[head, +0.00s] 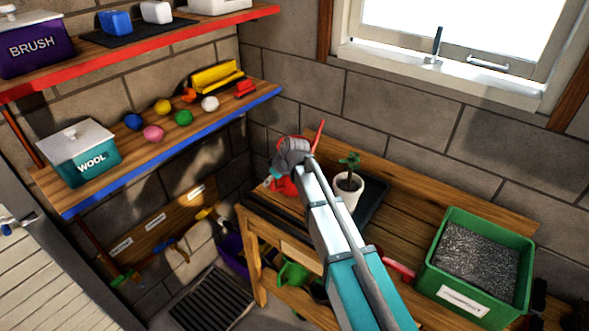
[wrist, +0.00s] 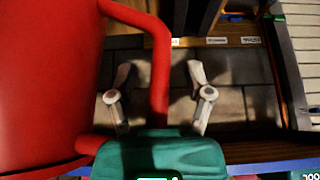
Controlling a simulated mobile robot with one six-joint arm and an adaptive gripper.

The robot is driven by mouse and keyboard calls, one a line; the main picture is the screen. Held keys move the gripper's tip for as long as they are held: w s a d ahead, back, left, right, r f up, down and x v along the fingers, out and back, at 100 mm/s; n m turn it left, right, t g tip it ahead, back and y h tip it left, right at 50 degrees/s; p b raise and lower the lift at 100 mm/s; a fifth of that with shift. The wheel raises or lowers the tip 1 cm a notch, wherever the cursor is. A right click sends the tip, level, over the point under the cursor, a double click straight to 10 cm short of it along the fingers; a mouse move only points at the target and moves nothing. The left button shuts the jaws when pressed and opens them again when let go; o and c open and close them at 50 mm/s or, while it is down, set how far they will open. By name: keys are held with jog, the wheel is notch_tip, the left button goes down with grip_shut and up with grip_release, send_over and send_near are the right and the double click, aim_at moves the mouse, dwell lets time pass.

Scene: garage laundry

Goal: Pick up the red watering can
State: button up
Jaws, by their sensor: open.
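The red watering can (head: 283,186) stands at the far left end of the wooden workbench, largely hidden behind my gripper (head: 290,158) in the head view. Its thin red spout (head: 318,135) points up to the right. In the wrist view, the can's red body (wrist: 45,80) fills the left side, and its curved handle (wrist: 161,75) comes down between the two pale fingers of my gripper (wrist: 159,85). The fingers are open, one on each side of the handle, with visible gaps. I cannot tell the exact depth of the handle between them.
A potted plant (head: 347,190) on a dark tray (head: 374,213) stands close right of my gripper. A green crate of dark grains (head: 450,292) is further right. Shelves with a wool box (head: 78,158) and coloured balls are at left; their blue edge (head: 170,155) is nearby.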

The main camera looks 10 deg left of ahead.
grip_shut()
dwell(0.3)
